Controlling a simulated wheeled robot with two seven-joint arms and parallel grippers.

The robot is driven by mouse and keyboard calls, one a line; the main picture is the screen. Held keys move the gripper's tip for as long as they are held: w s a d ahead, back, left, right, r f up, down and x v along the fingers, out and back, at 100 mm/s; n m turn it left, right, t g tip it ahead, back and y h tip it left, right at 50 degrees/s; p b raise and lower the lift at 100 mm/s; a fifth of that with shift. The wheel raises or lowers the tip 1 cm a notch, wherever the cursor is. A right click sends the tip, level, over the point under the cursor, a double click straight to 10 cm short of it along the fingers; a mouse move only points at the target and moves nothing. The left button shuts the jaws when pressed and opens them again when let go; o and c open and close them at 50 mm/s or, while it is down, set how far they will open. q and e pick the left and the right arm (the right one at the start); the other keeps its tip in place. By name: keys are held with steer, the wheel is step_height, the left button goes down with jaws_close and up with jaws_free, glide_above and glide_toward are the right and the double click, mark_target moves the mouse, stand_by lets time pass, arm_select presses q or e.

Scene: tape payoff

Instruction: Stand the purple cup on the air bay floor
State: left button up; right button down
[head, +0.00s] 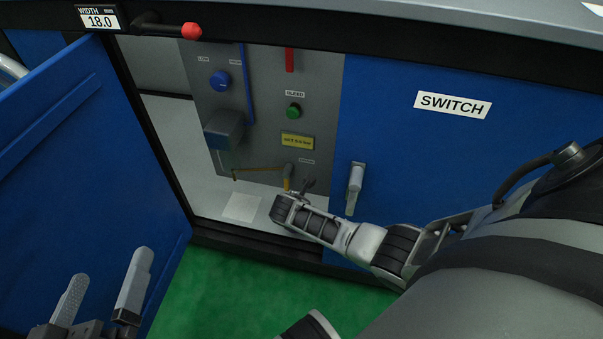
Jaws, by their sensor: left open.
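I see no purple cup in the head view. The air bay stands open, and its pale floor (205,195) shows with a white square (241,207) on it. My left gripper (110,266) is at the lower left, in front of the open blue door; its two grey fingers are apart with nothing between them. My right arm reaches in from the right, and its far end is at the bay's lower right opening. I cannot make out the right fingers clearly or whether they hold anything.
The blue door (75,140) hangs open on the left. The bay's back panel has a blue knob (220,81), a green button (293,110) and a yellow label (297,141). A red-tipped rod (191,31) juts out above. A closed SWITCH door (430,150) is right; green floor (230,290) lies below.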

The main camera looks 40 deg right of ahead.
step_height(320, 180, down, 2)
steer(key=shift+s+f+b, duration=0.1)
steer(key=shift+f+b, duration=0.15)
steer(key=shift+b, duration=0.6)
arm_select(q)
steer(key=r+t, duration=0.1)
steer(key=w+r+m+t, duration=0.1)
steer(key=w+r+m+h, duration=0.1)
steer(key=shift+r+t, duration=0.35)
steer(key=shift+t, duration=0.05)
arm_select(e)
steer(key=c, duration=1.6)
jaws_free()
arm_select(q)
steer(key=shift+r, duration=0.1)
